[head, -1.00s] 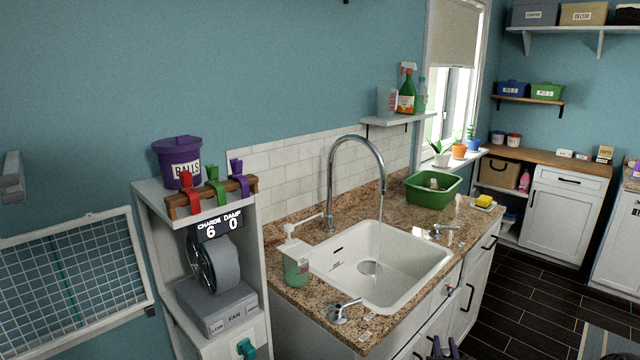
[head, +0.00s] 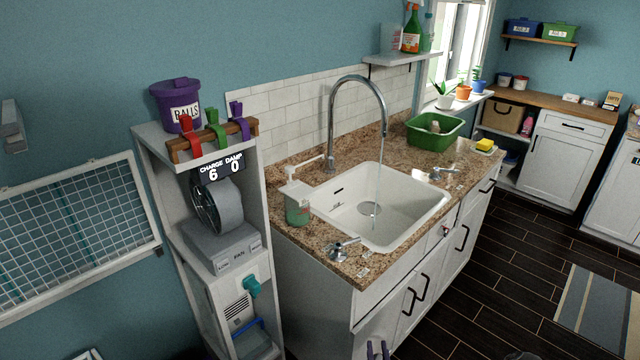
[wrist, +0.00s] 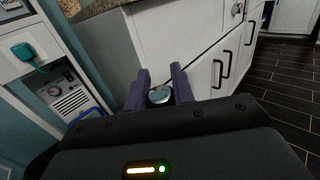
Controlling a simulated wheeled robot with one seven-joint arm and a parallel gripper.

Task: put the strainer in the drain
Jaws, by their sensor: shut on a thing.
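The white sink (head: 405,213) is set in the granite counter, and its round grey drain (head: 369,209) shows in the basin floor. My gripper (head: 377,350) shows only as purple fingertips at the bottom edge of the head view, low in front of the sink cabinet. In the wrist view my gripper (wrist: 160,92) is shut on a small round pale piece, apparently the strainer (wrist: 160,97). Its lower part is hidden by the gripper body. It is well below and apart from the drain.
The tall faucet (head: 332,125) arches over the basin, with a thin stream apparently falling from it. A green tub (head: 436,132) sits behind. A shelf unit (head: 205,250) stands left.

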